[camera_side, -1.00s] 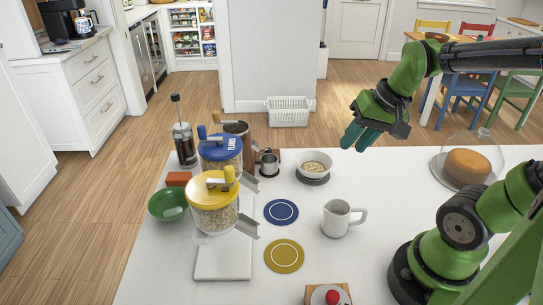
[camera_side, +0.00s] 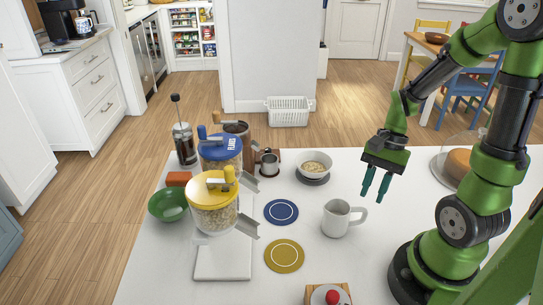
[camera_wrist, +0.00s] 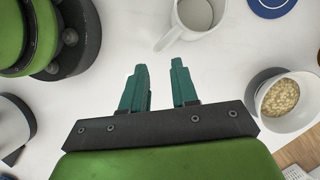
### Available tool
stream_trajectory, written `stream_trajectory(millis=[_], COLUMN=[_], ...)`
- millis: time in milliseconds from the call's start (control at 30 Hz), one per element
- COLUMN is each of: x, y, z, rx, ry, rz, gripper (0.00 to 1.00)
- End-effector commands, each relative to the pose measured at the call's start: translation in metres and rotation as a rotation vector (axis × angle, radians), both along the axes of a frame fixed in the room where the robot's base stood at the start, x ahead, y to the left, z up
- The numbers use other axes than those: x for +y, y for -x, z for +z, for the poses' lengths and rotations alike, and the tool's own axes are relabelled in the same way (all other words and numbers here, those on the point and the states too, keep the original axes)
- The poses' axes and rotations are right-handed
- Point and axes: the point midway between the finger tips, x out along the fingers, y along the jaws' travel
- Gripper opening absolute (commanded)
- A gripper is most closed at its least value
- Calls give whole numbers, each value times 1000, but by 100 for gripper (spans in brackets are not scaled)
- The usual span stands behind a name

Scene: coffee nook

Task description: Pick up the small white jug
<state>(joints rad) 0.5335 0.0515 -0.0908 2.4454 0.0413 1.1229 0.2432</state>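The small white jug (camera_side: 337,219) stands upright on the white counter, right of the blue and yellow round mats, its handle pointing right. In the wrist view the jug (camera_wrist: 197,14) is at the top edge, partly cut off, with its handle reaching down-left toward my fingers and something pale inside. My gripper (camera_side: 375,197) is above the counter, to the upper right of the jug, fingers pointing down. In the wrist view my gripper (camera_wrist: 160,75) has its two teal fingers apart with nothing between them. It does not touch the jug.
A bowl of cereal (camera_side: 314,165) sits behind the jug on a dark mat. The blue mat (camera_side: 281,211) and yellow mat (camera_side: 284,255) lie flat to its left. Cereal dispensers (camera_side: 213,205) stand further left. A cake under a dome (camera_side: 459,162) is at the right.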

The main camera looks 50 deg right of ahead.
Motion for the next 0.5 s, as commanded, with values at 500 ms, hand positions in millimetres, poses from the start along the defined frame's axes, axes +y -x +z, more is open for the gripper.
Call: stream_trajectory(millis=[500], x=[23], y=[4], z=[-55], rx=[3], ry=[-4], rz=[1], gripper=[29])
